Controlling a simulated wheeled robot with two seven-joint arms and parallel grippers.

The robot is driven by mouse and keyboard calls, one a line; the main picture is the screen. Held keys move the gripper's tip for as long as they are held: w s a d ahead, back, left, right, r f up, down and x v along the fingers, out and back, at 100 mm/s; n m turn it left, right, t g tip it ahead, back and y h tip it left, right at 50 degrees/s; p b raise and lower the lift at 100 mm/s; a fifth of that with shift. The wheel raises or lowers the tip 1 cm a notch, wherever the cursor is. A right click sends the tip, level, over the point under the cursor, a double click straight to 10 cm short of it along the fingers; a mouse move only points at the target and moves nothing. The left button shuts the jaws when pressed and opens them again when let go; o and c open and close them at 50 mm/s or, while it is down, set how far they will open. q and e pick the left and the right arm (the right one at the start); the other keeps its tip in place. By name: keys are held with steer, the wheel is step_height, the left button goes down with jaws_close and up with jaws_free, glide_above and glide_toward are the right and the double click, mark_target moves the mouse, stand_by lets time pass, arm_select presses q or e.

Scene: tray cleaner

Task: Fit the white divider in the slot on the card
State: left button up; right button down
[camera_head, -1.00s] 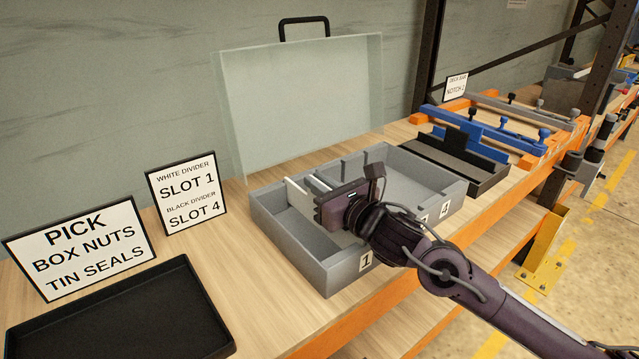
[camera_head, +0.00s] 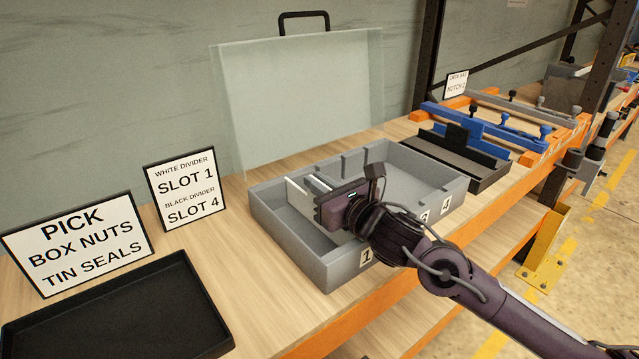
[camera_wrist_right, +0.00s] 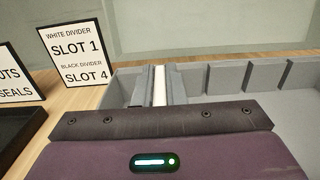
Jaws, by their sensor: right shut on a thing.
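The grey box (camera_head: 292,245) stands on the bench with numbered labels on its front wall; 1 and 4 are readable. The white divider (camera_head: 303,199) is in the left part of the box, and its white top edge also shows in the right wrist view (camera_wrist_right: 159,86). My right gripper (camera_head: 320,188) is shut on the divider, low in the box, its body hiding the near part. I cannot tell whether the divider sits fully in a slot. The card (camera_head: 185,188) reads white divider slot 1, black divider slot 4. My left gripper is not in view.
A black tray (camera_head: 118,318) lies at the front left, by a pick sign (camera_head: 80,243). A clear lid panel (camera_head: 300,100) with a black handle stands behind the box. A black holder (camera_head: 455,165) and a blue fixture (camera_head: 490,125) are at the right.

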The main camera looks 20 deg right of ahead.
steer(key=shift+f, duration=0.2)
steer(key=c, duration=1.4)
jaws_free()
